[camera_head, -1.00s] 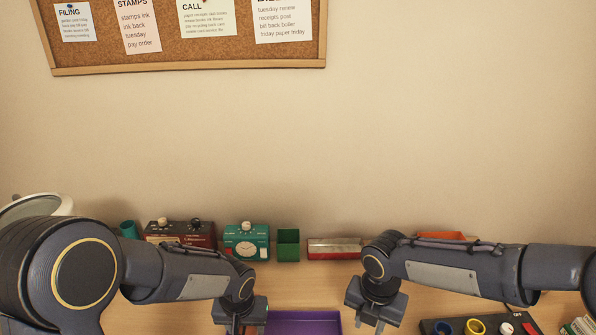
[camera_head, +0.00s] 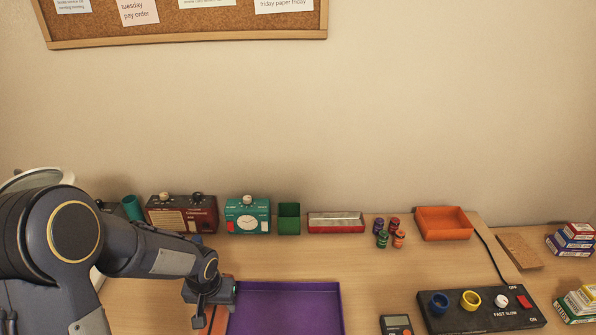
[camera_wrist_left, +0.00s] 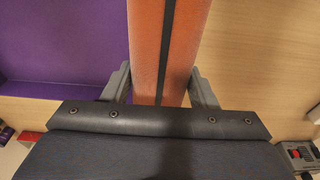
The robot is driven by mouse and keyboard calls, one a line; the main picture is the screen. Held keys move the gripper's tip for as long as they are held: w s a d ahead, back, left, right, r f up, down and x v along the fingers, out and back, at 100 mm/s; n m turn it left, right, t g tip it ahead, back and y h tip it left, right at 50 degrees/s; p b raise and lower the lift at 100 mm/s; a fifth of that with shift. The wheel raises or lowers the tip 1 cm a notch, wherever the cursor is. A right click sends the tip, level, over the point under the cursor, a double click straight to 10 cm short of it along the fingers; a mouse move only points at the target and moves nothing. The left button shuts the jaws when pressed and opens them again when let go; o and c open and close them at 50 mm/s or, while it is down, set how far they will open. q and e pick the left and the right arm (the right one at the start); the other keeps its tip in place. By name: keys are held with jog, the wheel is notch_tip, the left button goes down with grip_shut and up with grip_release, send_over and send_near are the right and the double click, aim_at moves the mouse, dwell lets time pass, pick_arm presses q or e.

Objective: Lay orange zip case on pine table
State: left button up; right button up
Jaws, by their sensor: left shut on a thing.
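The orange zip case (camera_wrist_left: 172,45), with a dark zip stripe along its middle, lies between the two fingers of my left gripper (camera_wrist_left: 161,85) in the left wrist view. In the head view the case (camera_head: 211,320) shows partly under my left gripper (camera_head: 209,300), left of the purple tray; its near end is cut off by the picture edge. My left gripper is shut on it. The light wood table top (camera_head: 375,275) spreads around it. I cannot tell whether the case touches the wood. My right gripper is out of view.
The purple tray (camera_head: 288,288) is right beside the case. Radios, a green box (camera_head: 289,218), a red tray (camera_head: 336,228) and an orange tray (camera_head: 443,238) line the back. Bare wood shows mid-right.

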aim_at(205, 334)
pick_arm(q)
jog(key=shift+s+r+b, duration=0.3)
jog(key=shift+s, duration=0.05)
jog(key=s+r+b, duration=0.1)
jog(key=s, duration=0.1)
jog(key=s+r+b, duration=0.1)
jog(key=s+r, duration=0.1)
jog(key=s, duration=0.1)
jog(key=s+a+r+b, duration=0.1)
jog(key=s, duration=0.1)
jog(key=shift+s+r+b, duration=0.3)
jog(key=shift+s, duration=0.05)
jog(key=s+a+r+b, duration=0.1)
jog(key=s+r+b, duration=0.1)
jog(key=s, duration=0.6)
jog(key=w+a+f, duration=0.2)
jog(key=w+f, duration=0.1)
jog(key=w+a+f, duration=0.3)
jog(key=w, duration=0.1)
jog(key=w+a+f, duration=0.2)
jog(key=w+a, duration=0.1)
jog(key=shift+w+a+f, duration=0.15)
jog(key=shift+w+f, duration=0.2)
jog(key=shift+f, duration=0.05)
jog(key=shift+w+a+f, duration=0.25)
jog(key=shift+w+f, duration=0.1)
jog(key=shift+f, duration=0.15)
jog(key=shift+w+a+f+b, duration=0.1)
jog(key=shift+f+b, duration=0.2)
jog(key=shift+f, duration=1.35)
